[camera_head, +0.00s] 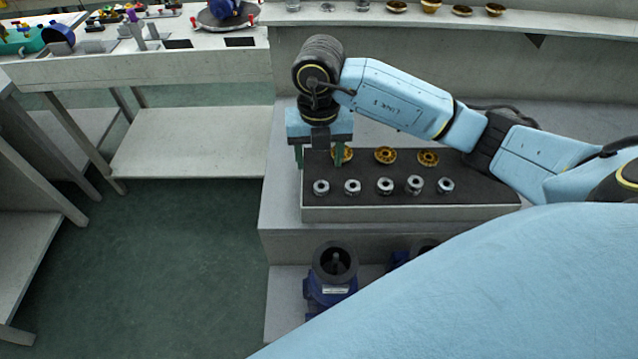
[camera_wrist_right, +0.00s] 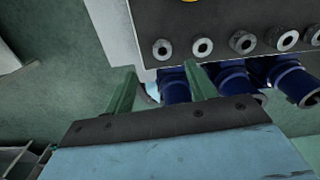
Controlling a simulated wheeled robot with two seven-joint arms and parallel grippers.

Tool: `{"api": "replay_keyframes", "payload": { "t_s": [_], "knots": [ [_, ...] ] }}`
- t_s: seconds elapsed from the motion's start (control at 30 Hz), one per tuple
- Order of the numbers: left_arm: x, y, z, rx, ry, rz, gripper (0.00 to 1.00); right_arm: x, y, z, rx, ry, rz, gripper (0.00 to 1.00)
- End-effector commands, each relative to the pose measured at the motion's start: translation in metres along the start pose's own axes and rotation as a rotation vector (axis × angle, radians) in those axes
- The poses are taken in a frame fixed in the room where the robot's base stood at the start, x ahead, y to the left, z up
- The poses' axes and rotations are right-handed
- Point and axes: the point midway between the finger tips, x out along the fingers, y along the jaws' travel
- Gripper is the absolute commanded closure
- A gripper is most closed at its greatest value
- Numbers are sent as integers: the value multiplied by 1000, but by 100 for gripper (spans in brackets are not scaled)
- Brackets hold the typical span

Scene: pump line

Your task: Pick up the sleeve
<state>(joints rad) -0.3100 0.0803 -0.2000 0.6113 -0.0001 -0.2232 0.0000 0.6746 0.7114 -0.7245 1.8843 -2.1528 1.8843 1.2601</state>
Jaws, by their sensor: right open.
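Several silver ring-shaped sleeves stand in a row along the front of a dark-lined tray (camera_head: 480,190). The leftmost sleeve (camera_head: 321,187) is the nearest to my right gripper (camera_head: 319,163); it also shows in the right wrist view (camera_wrist_right: 161,49). The right gripper is open, pointing down over the tray's left end, behind that sleeve in the head view. Its two green fingers (camera_wrist_right: 161,72) show nothing between them that they hold. I cannot tell which sleeve is meant. My left gripper is not in view.
Gold impeller-like wheels (camera_head: 385,155) lie behind the sleeves, one partly hidden by the gripper. A blue pump housing (camera_head: 334,275) stands on the lower shelf in front. A back shelf holds gold bowls (camera_head: 431,6). A cluttered bench (camera_head: 190,62) is at left.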

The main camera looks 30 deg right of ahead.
Motion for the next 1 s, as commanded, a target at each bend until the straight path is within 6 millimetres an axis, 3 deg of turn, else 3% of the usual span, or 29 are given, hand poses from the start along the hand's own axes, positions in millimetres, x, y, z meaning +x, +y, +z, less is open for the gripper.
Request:
{"api": "replay_keyframes", "payload": {
  "t_s": [0.07, 0.17, 0.43, 0.6, 0.9, 1.0],
  "knots": [
    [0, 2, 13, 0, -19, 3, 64, 13, 0, 0, -1, 2, 0, 44],
    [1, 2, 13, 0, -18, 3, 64, 23, 0, 0, -1, 2, 1, 44],
    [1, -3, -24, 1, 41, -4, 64, 50, -4, -2, -1, 4, 0, 44],
    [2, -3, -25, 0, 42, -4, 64, 73, -5, -2, -2, 3, 1, 44],
    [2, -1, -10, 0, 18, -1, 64, 78, -5, -1, -3, -1, 3, 44],
    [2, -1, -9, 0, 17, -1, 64, 78, -5, -1, -3, -1, 3, 54]
  ]
}}
